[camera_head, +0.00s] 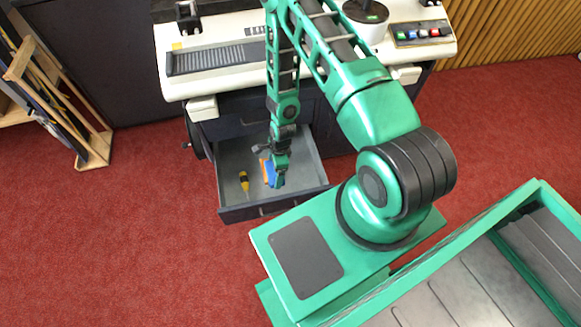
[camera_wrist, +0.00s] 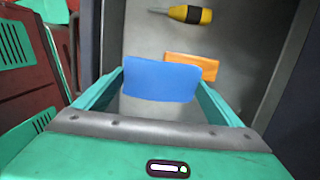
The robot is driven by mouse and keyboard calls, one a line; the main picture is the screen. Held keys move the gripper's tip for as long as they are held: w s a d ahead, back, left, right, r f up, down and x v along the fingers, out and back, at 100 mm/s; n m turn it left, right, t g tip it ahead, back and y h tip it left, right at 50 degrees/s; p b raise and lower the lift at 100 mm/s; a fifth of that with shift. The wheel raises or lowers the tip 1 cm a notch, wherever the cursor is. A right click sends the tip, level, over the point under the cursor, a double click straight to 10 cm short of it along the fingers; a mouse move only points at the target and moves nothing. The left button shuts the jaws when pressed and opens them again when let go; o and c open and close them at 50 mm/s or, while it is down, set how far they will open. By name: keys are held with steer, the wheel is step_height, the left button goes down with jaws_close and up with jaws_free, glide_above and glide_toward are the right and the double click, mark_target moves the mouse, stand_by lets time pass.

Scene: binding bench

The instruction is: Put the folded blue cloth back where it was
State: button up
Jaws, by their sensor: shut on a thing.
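The folded blue cloth (camera_wrist: 160,80) is a flat blue piece between the two green fingers of my gripper (camera_wrist: 163,87) in the wrist view. My gripper is shut on it. In the head view my gripper (camera_head: 277,181) points down over the open drawer (camera_head: 226,193), and a bit of the blue cloth (camera_head: 268,173) shows beside it. An orange thing, likely another folded cloth (camera_wrist: 196,66), lies on the drawer floor just behind the blue cloth, which covers part of it. I cannot tell whether the blue cloth touches the drawer floor.
A yellow and black screwdriver (camera_head: 244,182) lies in the left part of the drawer. The drawer walls stand around my gripper. The white bench machine (camera_head: 215,58) is above and behind the drawer. A wooden rack (camera_head: 92,148) stands at the left. The red floor is clear between.

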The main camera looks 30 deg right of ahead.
glide_above(291, 169)
steer(key=f, duration=0.7)
steer(key=shift+s+d, duration=0.15)
steer(key=shift+d, duration=0.05)
steer(key=shift+f, duration=1.95)
steer(key=o, duration=0.9)
steer(key=shift+r, duration=0.1)
step_height(291, 169, up, 12)
steer(key=d, duration=0.1)
steer(key=shift+s+d, duration=0.2)
steer(key=shift+d, duration=0.2)
